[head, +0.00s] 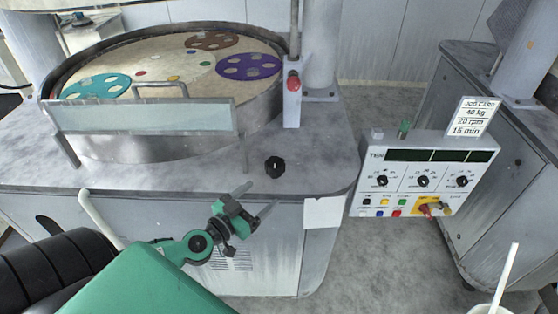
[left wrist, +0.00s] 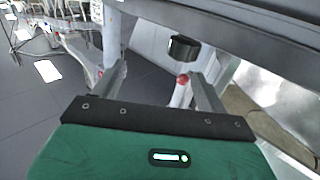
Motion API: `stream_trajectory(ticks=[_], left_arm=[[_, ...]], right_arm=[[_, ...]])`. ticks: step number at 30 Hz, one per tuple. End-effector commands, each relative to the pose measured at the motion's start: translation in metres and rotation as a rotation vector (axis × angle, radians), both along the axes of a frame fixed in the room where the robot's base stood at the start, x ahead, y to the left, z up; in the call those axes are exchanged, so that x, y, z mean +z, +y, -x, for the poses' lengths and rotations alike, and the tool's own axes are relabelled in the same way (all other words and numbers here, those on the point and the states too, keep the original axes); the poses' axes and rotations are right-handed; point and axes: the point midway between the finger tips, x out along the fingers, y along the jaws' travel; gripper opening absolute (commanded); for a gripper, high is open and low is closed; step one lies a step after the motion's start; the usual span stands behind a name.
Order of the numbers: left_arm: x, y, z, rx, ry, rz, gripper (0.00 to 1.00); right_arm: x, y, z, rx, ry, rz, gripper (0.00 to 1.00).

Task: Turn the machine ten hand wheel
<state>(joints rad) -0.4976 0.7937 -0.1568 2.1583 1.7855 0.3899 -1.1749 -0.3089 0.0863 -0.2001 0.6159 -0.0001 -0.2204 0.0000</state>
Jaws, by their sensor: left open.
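A small black lobed hand wheel (head: 275,167) sits on the grey deck of the machine, in front of the round platen (head: 150,135). In the left wrist view a black knob (left wrist: 184,47), apparently this wheel, shows beyond the fingers, nearer the right one. My left gripper (head: 258,203) is open and empty at the deck's front edge, just below and left of the wheel in the head view, apart from it. Its two fingers also show spread in the left wrist view (left wrist: 160,75). The control panel (head: 428,172) reads TEN. My right gripper is not in view.
A guard plate (head: 140,118) stands before the platen, which carries teal, brown and purple discs. A grey post with a red knob (head: 293,82) rises behind the wheel. A job card (head: 474,117) tops the panel. Another cabinet (head: 480,95) stands right. The deck around the wheel is clear.

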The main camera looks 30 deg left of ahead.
Motion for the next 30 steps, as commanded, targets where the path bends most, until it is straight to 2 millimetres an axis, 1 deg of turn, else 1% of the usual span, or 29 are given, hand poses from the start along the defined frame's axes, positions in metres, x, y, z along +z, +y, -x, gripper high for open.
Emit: stream_trajectory(ticks=[1, 3, 7, 11, 14, 20, 30], left_arm=[[0.002, 0.009, -0.002, 0.033, 0.002, -0.003, 0.75], [0.003, 0.02, -0.004, 0.074, 0.005, -0.007, 0.75], [0.004, 0.029, -0.008, 0.11, 0.01, -0.009, 0.75], [0.004, 0.03, -0.016, 0.114, 0.011, -0.007, 0.75], [0.005, 0.029, -0.027, 0.113, 0.008, -0.009, 0.75], [0.005, 0.028, -0.054, 0.113, 0.009, -0.006, 0.75], [0.005, 0.026, -0.103, 0.112, 0.01, -0.006, 0.75]], right_arm=[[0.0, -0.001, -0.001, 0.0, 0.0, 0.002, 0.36], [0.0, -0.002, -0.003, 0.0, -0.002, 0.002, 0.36], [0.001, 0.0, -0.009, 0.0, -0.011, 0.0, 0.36], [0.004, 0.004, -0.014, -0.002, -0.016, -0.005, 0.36], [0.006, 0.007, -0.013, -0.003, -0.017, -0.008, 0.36], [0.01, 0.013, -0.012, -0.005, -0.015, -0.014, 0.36], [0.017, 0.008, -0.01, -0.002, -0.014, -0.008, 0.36]])
